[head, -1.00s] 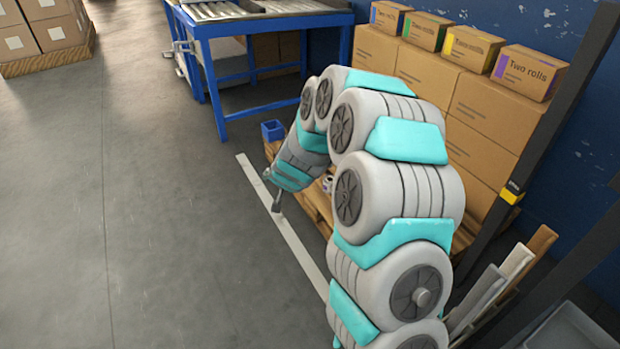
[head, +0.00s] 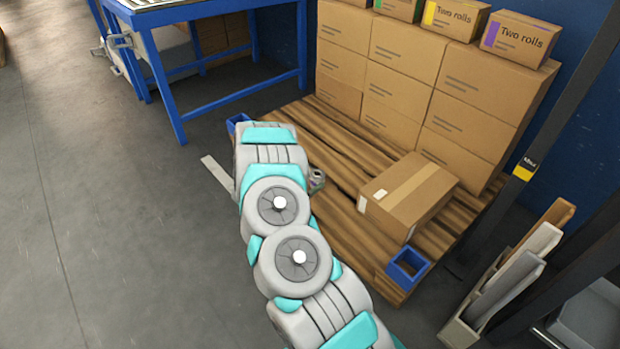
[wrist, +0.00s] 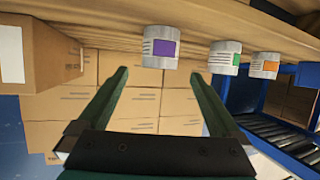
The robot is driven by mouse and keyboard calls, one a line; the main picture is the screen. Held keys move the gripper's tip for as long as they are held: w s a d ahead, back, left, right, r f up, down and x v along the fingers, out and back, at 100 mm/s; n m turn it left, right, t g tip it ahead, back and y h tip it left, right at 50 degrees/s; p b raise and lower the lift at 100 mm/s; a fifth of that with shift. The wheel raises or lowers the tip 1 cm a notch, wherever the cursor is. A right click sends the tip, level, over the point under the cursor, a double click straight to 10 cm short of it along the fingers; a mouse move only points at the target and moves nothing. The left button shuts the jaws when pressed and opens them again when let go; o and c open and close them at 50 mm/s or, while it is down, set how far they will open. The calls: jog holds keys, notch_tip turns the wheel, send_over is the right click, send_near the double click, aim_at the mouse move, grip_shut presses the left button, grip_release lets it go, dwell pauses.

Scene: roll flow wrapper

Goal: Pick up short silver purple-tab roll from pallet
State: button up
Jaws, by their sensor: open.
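In the wrist view, which shows the scene upside down, a silver roll with a purple tab (wrist: 160,47) stands on the wooden pallet (wrist: 110,28). My gripper (wrist: 160,74) is open and empty. Its two fingers point toward the purple-tab roll, which lies between and beyond the fingertips, apart from them. A silver roll with a green tab (wrist: 224,57) and one with an orange tab (wrist: 263,65) stand beside it. In the head view my arm hides the gripper and most of the rolls. Part of a roll (head: 317,180) shows there, its tab unclear.
A cardboard box (head: 408,195) lies on the pallet (head: 335,150) near a blue square holder (head: 408,263). Stacked cartons (head: 400,85) line the pallet's back. A blue-framed roller table (head: 210,15) stands behind at left. Open floor (head: 110,240) lies to the left.

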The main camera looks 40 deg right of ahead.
aim_at(315, 177)
jog(key=shift+x, duration=3.6)
jog(key=shift+r, duration=0.15)
jog(key=c, duration=1.5)
